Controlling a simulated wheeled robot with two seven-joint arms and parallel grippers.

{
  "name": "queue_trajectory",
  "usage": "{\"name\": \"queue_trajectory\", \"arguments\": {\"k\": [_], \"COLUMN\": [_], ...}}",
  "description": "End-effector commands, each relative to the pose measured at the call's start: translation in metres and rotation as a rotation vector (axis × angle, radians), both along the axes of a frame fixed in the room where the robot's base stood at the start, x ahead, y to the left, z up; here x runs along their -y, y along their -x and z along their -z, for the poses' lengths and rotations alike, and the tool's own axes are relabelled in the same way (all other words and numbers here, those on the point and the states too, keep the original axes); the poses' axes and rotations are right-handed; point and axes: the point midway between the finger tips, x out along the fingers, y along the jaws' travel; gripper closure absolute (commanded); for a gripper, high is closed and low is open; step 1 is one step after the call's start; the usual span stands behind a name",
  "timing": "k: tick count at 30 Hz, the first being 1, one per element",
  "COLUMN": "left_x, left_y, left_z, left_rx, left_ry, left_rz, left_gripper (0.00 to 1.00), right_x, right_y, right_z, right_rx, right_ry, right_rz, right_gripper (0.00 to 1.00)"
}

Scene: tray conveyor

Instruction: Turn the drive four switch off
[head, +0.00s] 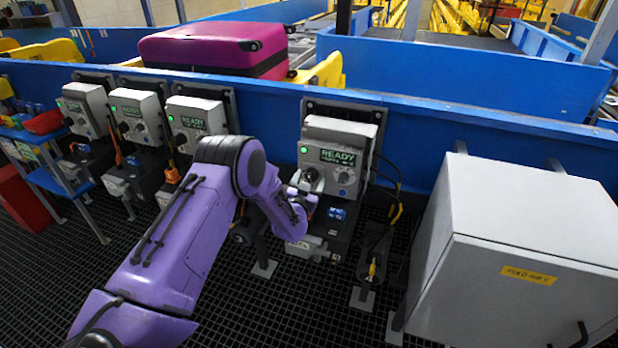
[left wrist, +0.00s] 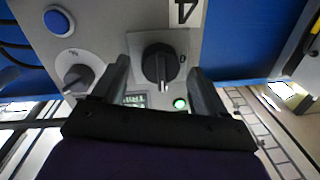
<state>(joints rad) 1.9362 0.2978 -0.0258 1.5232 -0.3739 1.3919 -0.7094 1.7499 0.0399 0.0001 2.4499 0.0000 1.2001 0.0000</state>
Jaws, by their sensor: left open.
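The drive four box (head: 340,150) is the grey unit on the blue conveyor side, with a green READY display. Its black rotary switch (left wrist: 158,63) shows in the left wrist view under a "4" label (left wrist: 185,11), with a 0 mark beside it. The knob's white line points toward the bottom of that view. My left gripper (left wrist: 159,68) is open, with one finger on each side of the knob; I cannot tell whether they touch it. In the head view my left gripper (head: 304,192) is at the front of the box, partly covering the switch. My right gripper is out of view.
A second grey knob (left wrist: 76,75) and a blue button (left wrist: 59,20) sit beside the switch. Several similar drive boxes (head: 200,122) stand to the left. A large grey cabinet (head: 520,230) stands close on the right. Cables (head: 388,170) hang beside drive four.

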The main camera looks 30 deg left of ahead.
Motion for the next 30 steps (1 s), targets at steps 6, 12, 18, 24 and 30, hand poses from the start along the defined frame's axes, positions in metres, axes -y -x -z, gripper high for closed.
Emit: {"name": "queue_trajectory", "arguments": {"k": [6, 12, 18, 24, 30], "left_x": [-0.0034, -0.0031, -0.0083, -0.0044, -0.0047], "left_y": [-0.0096, -0.0095, -0.0093, -0.0092, -0.0090], "left_z": [0.0006, 0.0007, 0.0006, 0.0005, 0.0007], "left_rx": [-0.002, -0.002, -0.001, 0.002, 0.022], "left_ry": [0.001, 0.001, 0.000, 0.016, 0.091], "left_rz": [0.000, 0.000, -0.002, -0.003, -0.003], "left_gripper": [0.27, 0.40, 0.84, 0.83, 0.83], "right_x": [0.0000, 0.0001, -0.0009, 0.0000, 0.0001], "right_y": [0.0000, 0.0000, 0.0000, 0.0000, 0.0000], "right_z": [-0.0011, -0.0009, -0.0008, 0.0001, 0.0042], "right_rx": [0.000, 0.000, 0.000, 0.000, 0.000], "right_ry": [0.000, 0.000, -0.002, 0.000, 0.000], "right_rz": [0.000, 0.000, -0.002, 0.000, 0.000], "right_gripper": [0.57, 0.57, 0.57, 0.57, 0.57]}}
